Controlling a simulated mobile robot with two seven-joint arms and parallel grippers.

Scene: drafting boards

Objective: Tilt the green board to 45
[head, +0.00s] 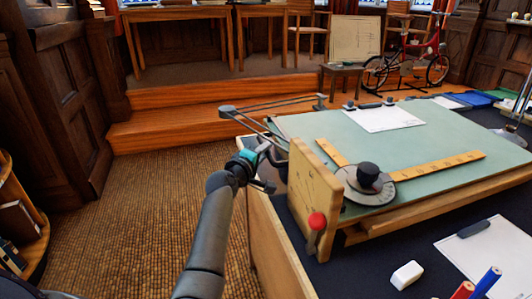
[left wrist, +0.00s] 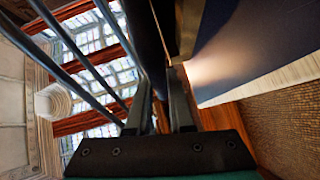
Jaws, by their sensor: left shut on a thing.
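The green board (head: 430,132) lies on a wooden frame and looks nearly flat, with at most a slight tilt. A wooden plate with scale marks (head: 312,190) stands upright at its near left corner; its numbers are too small to read. A red knob (head: 317,221) on a lever is at this plate's foot. My left gripper (head: 273,168) is at the board's left side, just behind the plate. In the left wrist view its fingers (left wrist: 166,115) are closed around a dark bar (left wrist: 148,45); the grip is partly hidden. My right gripper is not in view.
A drafting arm with a round dark head (head: 368,175) and yellow rulers (head: 440,164) rests on the board. A paper (head: 384,117) is clipped near its top. An eraser (head: 407,275) and pens (head: 486,282) lie on the dark tabletop in front. Carpet (head: 170,190) lies open at left.

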